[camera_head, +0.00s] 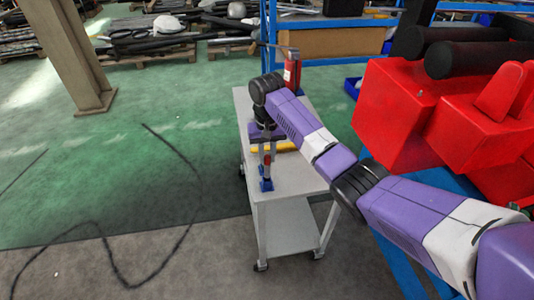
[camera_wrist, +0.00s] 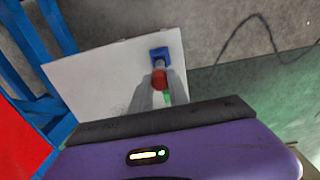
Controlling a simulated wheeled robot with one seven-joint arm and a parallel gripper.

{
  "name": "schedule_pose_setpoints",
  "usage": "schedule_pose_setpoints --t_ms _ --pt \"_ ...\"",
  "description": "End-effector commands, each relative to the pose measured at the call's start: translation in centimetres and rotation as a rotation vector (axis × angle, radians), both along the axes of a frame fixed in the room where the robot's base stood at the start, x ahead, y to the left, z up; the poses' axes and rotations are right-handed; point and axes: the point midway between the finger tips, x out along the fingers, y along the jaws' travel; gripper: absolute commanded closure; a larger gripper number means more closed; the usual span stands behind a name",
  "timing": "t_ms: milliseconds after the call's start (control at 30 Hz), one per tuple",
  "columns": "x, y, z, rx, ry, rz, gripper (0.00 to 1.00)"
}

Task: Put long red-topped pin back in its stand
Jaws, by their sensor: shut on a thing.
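My gripper (camera_head: 267,152) points down over the near left part of a light grey cart top (camera_head: 292,172). It is shut on the red-topped pin (camera_head: 267,159), whose red top shows between the fingers. The red top also shows in the wrist view (camera_wrist: 159,80), between my gripper's grey fingers (camera_wrist: 161,84). A small blue stand (camera_head: 266,185) is on the cart top right below the pin; it also shows in the wrist view (camera_wrist: 159,53), just beyond the red top. Whether the pin's lower end is in the stand or above it, I cannot tell.
A yellow object (camera_head: 287,146) lies on the cart behind my gripper. A red cylinder with a dark top (camera_head: 292,70) stands at the cart's far end. Large red boxes (camera_head: 400,115) on a blue frame are at right.

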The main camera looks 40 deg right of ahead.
Motion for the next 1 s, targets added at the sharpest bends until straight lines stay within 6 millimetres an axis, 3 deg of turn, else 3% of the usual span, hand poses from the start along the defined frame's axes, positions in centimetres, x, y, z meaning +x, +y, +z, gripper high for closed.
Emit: schedule_pose_setpoints --t_ms 500,1000 --pt "0.0 0.0 0.0 0.0 -0.001 0.0 1.0" --pt "0.1 0.0 -1.8 0.001 -0.002 0.001 1.0"
